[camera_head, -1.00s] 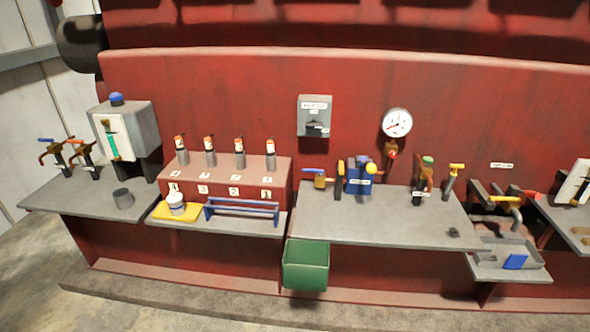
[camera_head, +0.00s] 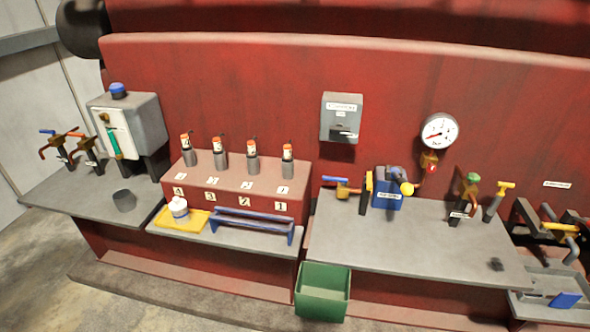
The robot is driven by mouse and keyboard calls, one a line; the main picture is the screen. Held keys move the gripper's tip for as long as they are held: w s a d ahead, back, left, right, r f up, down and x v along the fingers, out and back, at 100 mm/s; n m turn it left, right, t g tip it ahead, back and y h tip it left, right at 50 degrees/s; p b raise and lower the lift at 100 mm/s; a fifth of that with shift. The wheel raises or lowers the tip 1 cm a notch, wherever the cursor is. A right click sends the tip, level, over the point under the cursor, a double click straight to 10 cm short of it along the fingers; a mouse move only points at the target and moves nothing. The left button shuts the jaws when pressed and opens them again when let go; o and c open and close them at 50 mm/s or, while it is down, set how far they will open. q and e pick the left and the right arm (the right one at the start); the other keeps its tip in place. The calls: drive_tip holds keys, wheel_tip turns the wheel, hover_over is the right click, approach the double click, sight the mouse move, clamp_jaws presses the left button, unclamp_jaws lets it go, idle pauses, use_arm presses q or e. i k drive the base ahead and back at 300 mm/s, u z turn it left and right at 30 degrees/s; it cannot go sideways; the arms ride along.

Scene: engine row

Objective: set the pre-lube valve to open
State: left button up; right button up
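No label here is clear enough to read, so I cannot tell for sure which valve is the pre-lube one. A brass valve with a blue lever (camera_head: 336,181) sits on the middle grey bench, left of a blue pump-like box (camera_head: 388,201) with a white label and a yellow knob. The lever points left, roughly level. On the same bench are a green-topped valve (camera_head: 472,183) with a white label and a yellow T-handle (camera_head: 505,186). At the far left stand a blue-handled valve (camera_head: 57,147) and an orange-handled valve (camera_head: 88,147). Neither gripper is in view.
A round gauge (camera_head: 440,132) and a grey box (camera_head: 341,117) are on the red wall. A green bin (camera_head: 322,292) is below the middle bench (camera_head: 400,248). A blue rack (camera_head: 252,222) and yellow tray (camera_head: 181,219) are left of it. The middle bench's front is mostly clear.

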sight(344, 181)
drive_tip(key=u, duration=0.05)
drive_tip(key=i, duration=0.95)
drive_tip(key=z, duration=0.35)
